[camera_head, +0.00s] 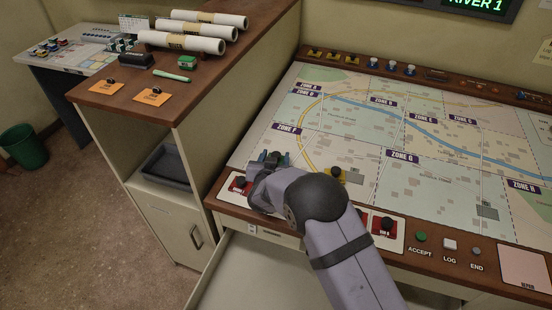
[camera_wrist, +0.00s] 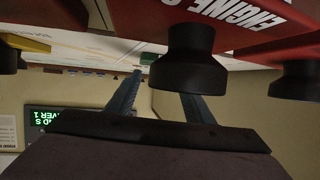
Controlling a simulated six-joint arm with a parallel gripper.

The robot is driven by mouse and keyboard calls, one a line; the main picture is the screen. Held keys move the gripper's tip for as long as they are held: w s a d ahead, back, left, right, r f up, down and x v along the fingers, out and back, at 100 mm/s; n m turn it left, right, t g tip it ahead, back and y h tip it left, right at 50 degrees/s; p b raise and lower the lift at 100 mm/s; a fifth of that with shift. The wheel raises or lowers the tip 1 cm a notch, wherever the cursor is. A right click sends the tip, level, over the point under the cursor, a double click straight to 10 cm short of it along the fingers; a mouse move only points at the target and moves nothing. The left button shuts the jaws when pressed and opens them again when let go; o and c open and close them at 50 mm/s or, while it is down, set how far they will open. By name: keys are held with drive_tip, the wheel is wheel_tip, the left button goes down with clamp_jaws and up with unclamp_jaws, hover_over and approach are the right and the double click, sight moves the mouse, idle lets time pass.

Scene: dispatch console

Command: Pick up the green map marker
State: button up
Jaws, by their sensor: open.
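A light green pen-shaped marker (camera_head: 172,76) lies flat on the brown cabinet top at the upper left, in front of the rolled papers. My gripper (camera_head: 274,158) is far to its right, low over the front left edge of the map. In the wrist view my gripper (camera_wrist: 162,84) has its two blue fingers apart, with nothing visibly held. A black knob (camera_wrist: 183,62) on a red piece lettered ENGINE (camera_wrist: 245,18) looms close to the fingers; contact cannot be told. The green pen cannot be made out in the wrist view.
The map console (camera_head: 340,130) carries red pieces (camera_head: 383,225) and yellow pieces. An open drawer (camera_head: 262,272) juts out below.

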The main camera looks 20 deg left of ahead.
drive_tip(key=shift+w, duration=0.1)
drive_tip(key=c, duration=1.1)
drive_tip(key=shift+c, duration=0.2)
wheel_tip(320, 180, up, 10)
drive_tip(key=b, duration=0.1)
